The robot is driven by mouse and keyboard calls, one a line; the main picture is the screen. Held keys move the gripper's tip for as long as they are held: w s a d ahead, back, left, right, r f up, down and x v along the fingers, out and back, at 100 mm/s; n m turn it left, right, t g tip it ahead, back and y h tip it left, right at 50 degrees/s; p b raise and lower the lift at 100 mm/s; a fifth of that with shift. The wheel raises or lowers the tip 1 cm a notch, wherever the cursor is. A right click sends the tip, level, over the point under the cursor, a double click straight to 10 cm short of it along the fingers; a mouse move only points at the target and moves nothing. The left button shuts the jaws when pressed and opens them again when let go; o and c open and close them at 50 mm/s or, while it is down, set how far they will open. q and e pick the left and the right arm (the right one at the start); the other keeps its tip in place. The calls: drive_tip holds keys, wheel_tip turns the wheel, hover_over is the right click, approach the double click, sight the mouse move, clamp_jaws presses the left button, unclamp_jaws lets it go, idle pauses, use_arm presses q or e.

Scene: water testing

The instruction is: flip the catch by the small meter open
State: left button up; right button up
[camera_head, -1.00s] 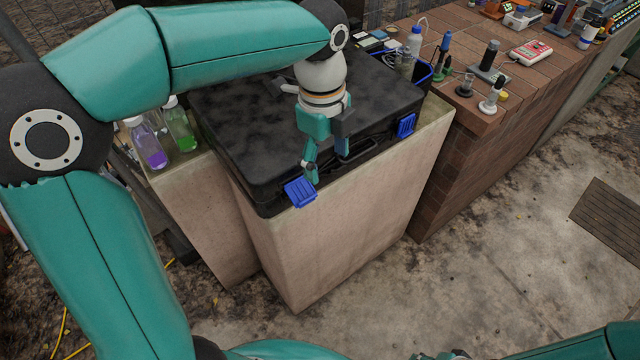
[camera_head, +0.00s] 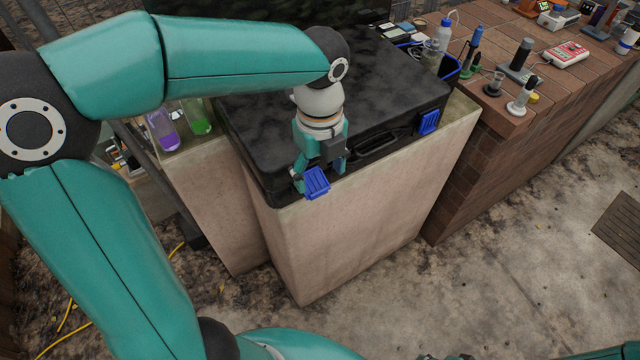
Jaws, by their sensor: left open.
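A black case (camera_head: 270,130) lies shut on a pale stone block (camera_head: 350,235), with a handle (camera_head: 378,143) on its front. It has two blue catches: a left catch (camera_head: 316,182) and a right catch (camera_head: 428,122). My left gripper (camera_head: 319,176) is open and points down at the case's front edge, its fingers on either side of the left catch. I cannot tell whether they touch it. The right catch is clear of the gripper. A red and white meter (camera_head: 567,54) lies on the brick counter; no meter shows beside the left catch.
The brick counter (camera_head: 470,160) at the right holds bottles, probes and stands. A blue-rimmed bin (camera_head: 452,72) stands behind the case's right end. Bottles with purple (camera_head: 165,138) and green (camera_head: 200,126) liquid stand at the left. The ground in front is open.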

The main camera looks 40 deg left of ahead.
sight(321, 192)
use_arm(q)
drive_tip(key=shift+f, duration=2.1)
drive_tip(key=shift+c, duration=0.2)
drive_tip(key=c, duration=0.9)
drive_tip(key=shift+a+r+g+h+p, duration=0.25)
drive_tip(key=shift+r+h+p, duration=0.4)
drive_tip(key=shift+p, duration=0.55)
drive_tip(key=shift+c, duration=0.3)
drive_tip(key=shift+w+g+h+p, duration=0.1)
drive_tip(key=shift+g+h+p, duration=0.3)
drive_tip(key=shift+h, duration=0.35)
drive_tip(key=o, duration=1)
